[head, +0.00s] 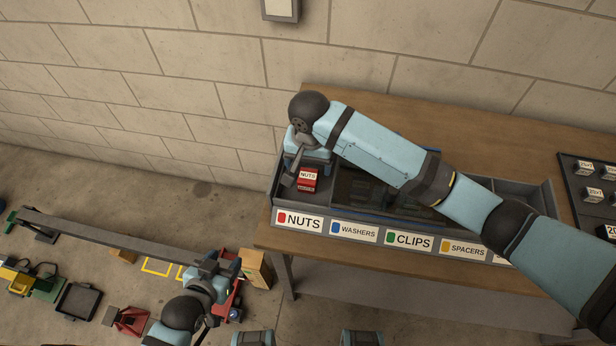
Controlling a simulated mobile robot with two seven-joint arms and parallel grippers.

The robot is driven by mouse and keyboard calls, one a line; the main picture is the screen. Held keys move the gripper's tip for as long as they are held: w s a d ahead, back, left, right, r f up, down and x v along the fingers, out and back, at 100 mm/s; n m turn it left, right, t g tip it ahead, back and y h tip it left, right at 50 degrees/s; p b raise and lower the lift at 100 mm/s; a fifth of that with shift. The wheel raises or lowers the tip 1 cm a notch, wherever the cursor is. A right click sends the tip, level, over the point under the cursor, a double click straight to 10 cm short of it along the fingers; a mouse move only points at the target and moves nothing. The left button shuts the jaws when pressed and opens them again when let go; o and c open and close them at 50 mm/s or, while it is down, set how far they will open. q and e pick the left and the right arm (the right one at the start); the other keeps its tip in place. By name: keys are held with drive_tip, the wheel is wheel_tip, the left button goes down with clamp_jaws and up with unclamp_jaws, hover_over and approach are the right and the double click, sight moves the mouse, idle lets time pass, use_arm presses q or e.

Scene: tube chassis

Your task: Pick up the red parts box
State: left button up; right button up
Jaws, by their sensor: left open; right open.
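The red parts box (307,182), with a white NUTS label, sits in the leftmost compartment of the grey parts tray (548,197) on the workbench. My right gripper (303,170) is open right at the box, pointing down. One dark finger shows along the box's left side; the other finger is mostly hidden, so I cannot tell whether they touch the box. My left gripper (222,268) is open and low at the left, beside the bench, near a red item on the floor side.
The tray front has NUTS, WASHERS, CLIPS and SPACERS labels. My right arm covers part of the tray. A dark panel (566,181) with small labelled boxes lies at the right of the wooden bench (470,130). A grey rail (120,240) and several items are at the lower left.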

sight(308, 176)
wheel_tip(308, 176, down, 2)
drive_tip(key=shift+w+f, duration=0.1)
drive_tip(key=shift+s+a+f+p, duration=0.15)
drive_tip(key=shift+f+p, duration=0.25)
drive_tip(key=shift+f, duration=2.3)
drive_tip(key=shift+c, duration=0.3)
drive_tip(key=c, duration=1)
